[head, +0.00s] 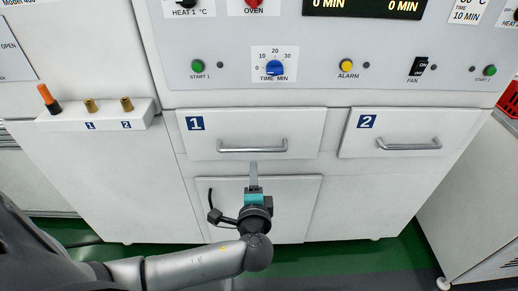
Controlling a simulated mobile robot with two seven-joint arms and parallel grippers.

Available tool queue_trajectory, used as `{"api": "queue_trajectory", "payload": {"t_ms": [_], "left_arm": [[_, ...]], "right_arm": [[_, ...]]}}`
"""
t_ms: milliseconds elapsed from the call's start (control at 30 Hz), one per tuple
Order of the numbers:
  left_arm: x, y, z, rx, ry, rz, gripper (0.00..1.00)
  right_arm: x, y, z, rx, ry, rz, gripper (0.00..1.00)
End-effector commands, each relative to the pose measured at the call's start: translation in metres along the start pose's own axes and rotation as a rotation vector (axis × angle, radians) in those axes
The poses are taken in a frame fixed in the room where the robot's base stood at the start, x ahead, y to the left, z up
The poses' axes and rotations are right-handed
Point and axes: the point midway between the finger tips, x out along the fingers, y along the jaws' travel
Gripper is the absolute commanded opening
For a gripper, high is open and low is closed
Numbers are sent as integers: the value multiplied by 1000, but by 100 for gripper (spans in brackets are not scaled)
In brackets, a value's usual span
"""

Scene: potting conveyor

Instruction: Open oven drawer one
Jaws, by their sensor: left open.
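Oven drawer one (240,124) is a white front marked with a blue "1" label, in the middle of the head view, and looks closed. Its silver bar handle (252,147) runs across the lower part of the front. My left gripper (253,165) points up the picture just below the handle, near its middle. It is open and holds nothing that I can see. I cannot tell whether its fingers touch the handle. My right gripper is not in view.
Drawer two (362,145) with its own handle (408,145) is closed at the right. A control panel with buttons and a blue timer knob (275,68) is above. A white ledge (70,121) with small knobs juts out at the left. Green floor shows below.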

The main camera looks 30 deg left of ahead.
Motion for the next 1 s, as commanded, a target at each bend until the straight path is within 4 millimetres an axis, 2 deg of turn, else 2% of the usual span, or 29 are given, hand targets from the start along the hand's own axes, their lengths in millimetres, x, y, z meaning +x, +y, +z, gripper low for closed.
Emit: {"api": "queue_trajectory", "payload": {"t_ms": [267, 500, 700, 1000], "left_arm": [[62, 1, 1, 0, -3, -3, 47], [107, 1, 1, 0, -2, -1, 47], [126, 2, 0, 0, -1, 1, 47], [131, 1, 0, 0, 0, 2, 47]], "right_arm": [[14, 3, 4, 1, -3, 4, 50], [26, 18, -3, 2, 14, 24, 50], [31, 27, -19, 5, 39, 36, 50], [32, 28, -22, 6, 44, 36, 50]]}}
